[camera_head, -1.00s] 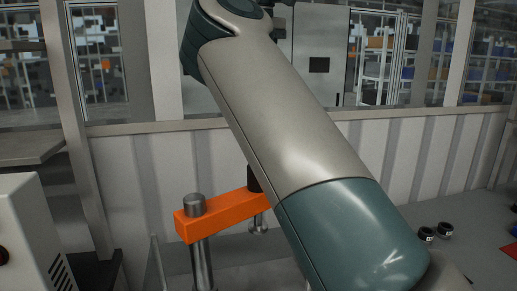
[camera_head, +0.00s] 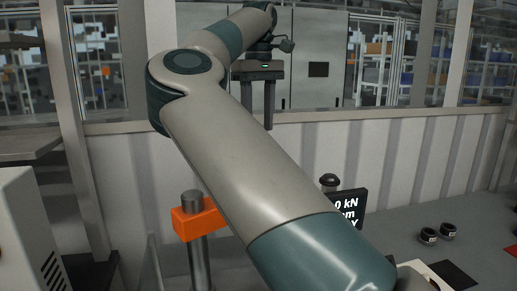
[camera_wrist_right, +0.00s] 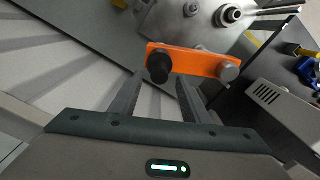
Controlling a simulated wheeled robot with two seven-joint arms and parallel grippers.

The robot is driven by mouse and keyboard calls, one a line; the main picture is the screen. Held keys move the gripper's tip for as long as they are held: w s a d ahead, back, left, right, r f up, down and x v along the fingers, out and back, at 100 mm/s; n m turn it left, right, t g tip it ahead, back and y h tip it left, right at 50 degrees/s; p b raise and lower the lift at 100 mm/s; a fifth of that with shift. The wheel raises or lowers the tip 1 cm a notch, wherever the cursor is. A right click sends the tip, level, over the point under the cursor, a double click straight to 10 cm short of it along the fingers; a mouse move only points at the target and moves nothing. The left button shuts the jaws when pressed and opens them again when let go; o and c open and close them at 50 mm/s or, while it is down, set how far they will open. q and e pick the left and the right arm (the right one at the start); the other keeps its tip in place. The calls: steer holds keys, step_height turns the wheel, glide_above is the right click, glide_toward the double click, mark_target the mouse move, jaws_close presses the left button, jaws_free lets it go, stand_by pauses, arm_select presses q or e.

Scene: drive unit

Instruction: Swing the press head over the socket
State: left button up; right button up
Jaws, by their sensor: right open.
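The orange press arm (camera_head: 195,220) shows in the head view beside my right arm, which hides most of it. A grey post (camera_head: 200,262) carries its left end. In the right wrist view the whole orange bar (camera_wrist_right: 193,60) shows, with a dark cylinder at its left end and a grey cap at its right end. A round ring fitting (camera_wrist_right: 230,14), perhaps the socket, lies beyond the bar, which is not over it. My right gripper (camera_head: 257,118) is open and empty, high with fingers down. Its fingertips (camera_wrist_right: 160,82) frame the dark cylinder in the wrist view, apparently without contact.
Two small dark round parts (camera_head: 438,232) lie on the grey table at the right. A white cabinet (camera_head: 28,235) stands at the left. A ribbed wall runs behind.

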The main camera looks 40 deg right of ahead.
step_height(320, 180, down, 5)
steer(key=shift+f, duration=0.85)
steer(key=c, duration=0.9)
arm_select(q)
steer(key=shift+s+a+f, duration=0.1)
steer(key=shift+s+a, duration=0.3)
steer(key=shift+s, duration=0.3)
arm_select(e)
jaws_close()
